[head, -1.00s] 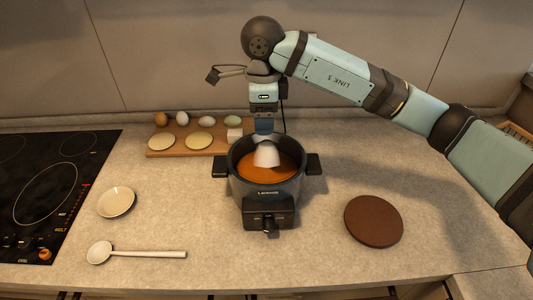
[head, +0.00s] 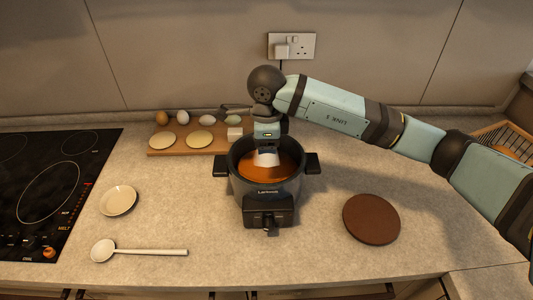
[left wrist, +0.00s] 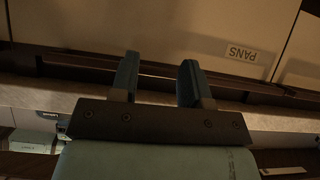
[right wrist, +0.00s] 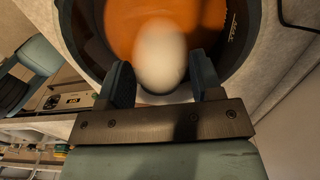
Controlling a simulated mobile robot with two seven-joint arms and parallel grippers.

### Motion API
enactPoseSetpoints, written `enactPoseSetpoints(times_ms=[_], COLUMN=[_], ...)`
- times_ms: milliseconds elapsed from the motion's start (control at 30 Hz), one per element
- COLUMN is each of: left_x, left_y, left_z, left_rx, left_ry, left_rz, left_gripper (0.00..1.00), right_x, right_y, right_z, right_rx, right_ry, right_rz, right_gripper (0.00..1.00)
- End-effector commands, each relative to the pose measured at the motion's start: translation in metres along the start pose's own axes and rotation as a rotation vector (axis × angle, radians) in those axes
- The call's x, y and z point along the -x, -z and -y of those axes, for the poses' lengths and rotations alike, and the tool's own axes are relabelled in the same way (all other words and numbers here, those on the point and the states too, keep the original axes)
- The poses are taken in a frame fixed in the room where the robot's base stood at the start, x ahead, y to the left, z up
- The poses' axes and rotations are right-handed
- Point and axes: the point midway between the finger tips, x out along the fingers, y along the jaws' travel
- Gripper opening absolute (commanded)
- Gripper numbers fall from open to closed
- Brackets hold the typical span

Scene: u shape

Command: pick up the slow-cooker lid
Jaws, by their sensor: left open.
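A dark slow cooker (head: 265,192) with two side handles stands mid-counter, with an orange surface (head: 288,165) inside its rim. A pale, rounded piece (head: 267,158) stands up in the middle of it; I cannot tell whether it is the knob of a clear lid. My right gripper (head: 268,140) is right above the cooker, pointing down. In the right wrist view its fingers (right wrist: 162,82) are apart, with the blurred pale piece (right wrist: 160,52) between or just beyond them. My left gripper (left wrist: 158,80) is open and empty, facing cabinet fronts, outside the head view.
A brown round disc (head: 371,219) lies to the right. A wooden board (head: 190,150) with eggs and pale discs is behind left. A small dish (head: 118,201), a spoon (head: 140,252) and a black hob (head: 45,190) are left. The counter front is mostly clear.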

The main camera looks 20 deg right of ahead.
Motion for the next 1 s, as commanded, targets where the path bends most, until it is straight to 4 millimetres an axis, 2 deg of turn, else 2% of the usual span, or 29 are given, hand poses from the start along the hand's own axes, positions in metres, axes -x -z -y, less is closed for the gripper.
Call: enactPoseSetpoints(times_ms=[33, 200, 233, 500, 667, 867, 1000], left_x=[0.0, 0.0, 0.0, 0.0, -0.001, -0.003, -0.006], left_y=[0.0, 0.001, 0.001, 0.0, -0.001, -0.006, -0.01], left_z=[0.0, 0.0, 0.0, -0.001, -0.001, -0.001, 0.0], left_rx=[0.0, 0.0, 0.0, 0.0, 0.0, 0.0, 0.001], left_ry=[0.0, -0.001, -0.001, -0.001, -0.001, -0.001, -0.001], left_rz=[-0.001, -0.001, -0.001, -0.001, 0.0, 0.001, 0.004], left_gripper=[0.43, 0.43, 0.43, 0.43, 0.43, 0.43, 0.43], right_x=[0.0, 0.0, 0.0, 0.002, 0.012, 0.046, 0.085], right_y=[0.0, 0.0, 0.0, 0.0, 0.0, 0.0, -0.001], right_z=[0.0, 0.0, 0.0, 0.0, 0.001, 0.001, 0.001], right_rx=[0.0, 0.0, 0.0, 0.0, -0.001, 0.0, 0.001], right_ry=[0.0, 0.0, 0.0, 0.001, 0.002, 0.005, 0.006], right_rz=[0.0, 0.0, 0.0, 0.001, 0.001, 0.003, 0.003], right_gripper=[0.48, 0.09, 0.05, 0.05, 0.05, 0.05, 0.05])
